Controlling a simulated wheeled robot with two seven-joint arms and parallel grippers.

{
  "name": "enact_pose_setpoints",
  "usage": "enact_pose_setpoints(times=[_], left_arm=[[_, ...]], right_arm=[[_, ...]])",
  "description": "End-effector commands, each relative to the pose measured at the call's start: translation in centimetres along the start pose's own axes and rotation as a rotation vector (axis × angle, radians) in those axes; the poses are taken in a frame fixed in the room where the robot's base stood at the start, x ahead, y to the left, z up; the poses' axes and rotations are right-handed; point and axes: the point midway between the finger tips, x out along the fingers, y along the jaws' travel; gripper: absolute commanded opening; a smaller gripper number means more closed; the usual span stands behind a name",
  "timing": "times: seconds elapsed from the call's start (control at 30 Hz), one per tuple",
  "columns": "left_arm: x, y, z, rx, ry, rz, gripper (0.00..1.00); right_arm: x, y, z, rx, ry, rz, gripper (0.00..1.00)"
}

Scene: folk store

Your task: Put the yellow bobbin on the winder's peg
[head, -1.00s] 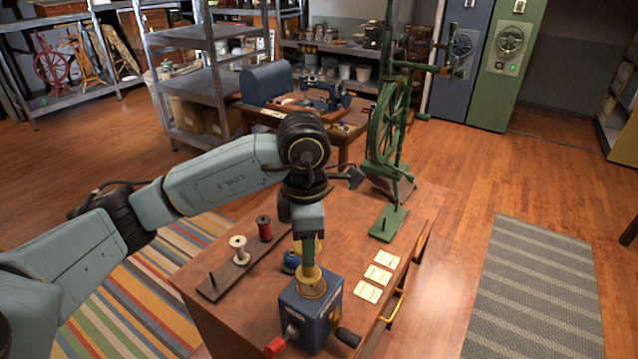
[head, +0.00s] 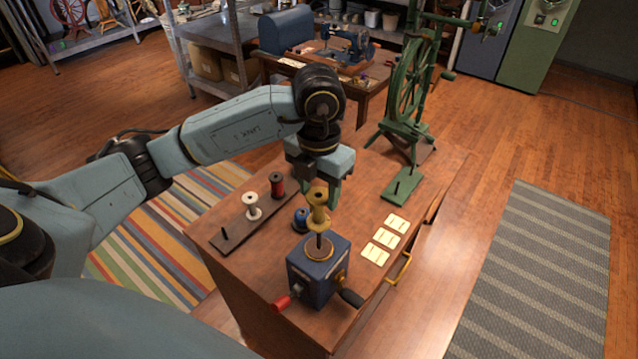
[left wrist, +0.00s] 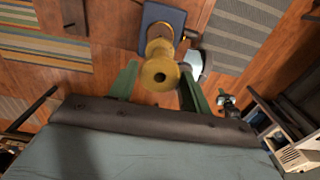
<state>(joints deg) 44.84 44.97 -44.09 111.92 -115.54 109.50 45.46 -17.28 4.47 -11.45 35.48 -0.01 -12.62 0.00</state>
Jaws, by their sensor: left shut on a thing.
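The yellow bobbin (head: 318,213) is upright in my left gripper (head: 320,194), near its fingertips. In the left wrist view the bobbin (left wrist: 160,66) sits between the two green fingers of the left gripper (left wrist: 157,82). The winder (head: 318,272) is a dark blue box with a round tan disc on top, a red handle and a black knob. Its dark peg (head: 319,241) shows between the disc and the bobbin's lower flange. The bobbin is over the disc with a gap; whether the peg tip is inside it I cannot tell. My right gripper is not in view.
A dark rack (head: 236,236) holds a white bobbin (head: 252,206), a red bobbin (head: 277,185) and a bare peg. Pale cards (head: 386,238) lie at right. A green spinning wheel (head: 408,95) stands behind.

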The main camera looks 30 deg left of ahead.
Motion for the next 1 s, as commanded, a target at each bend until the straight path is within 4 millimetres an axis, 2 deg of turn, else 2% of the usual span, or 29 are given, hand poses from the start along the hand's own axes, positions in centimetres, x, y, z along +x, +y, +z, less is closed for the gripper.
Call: enact_pose_setpoints(times=[0.03, 0.17, 1.0], left_arm=[[0.67, -0.02, -0.02, 0.0, 0.001, -0.001, 0.38], [1.16, -0.01, 0.0, 0.001, 0.0, -0.001, 0.38], [1.46, 0.0, 0.12, 0.001, -0.001, 0.0, 0.38]], right_arm=[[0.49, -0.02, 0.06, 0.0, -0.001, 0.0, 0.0], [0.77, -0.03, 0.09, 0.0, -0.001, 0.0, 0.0], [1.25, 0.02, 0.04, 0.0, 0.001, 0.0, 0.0]])
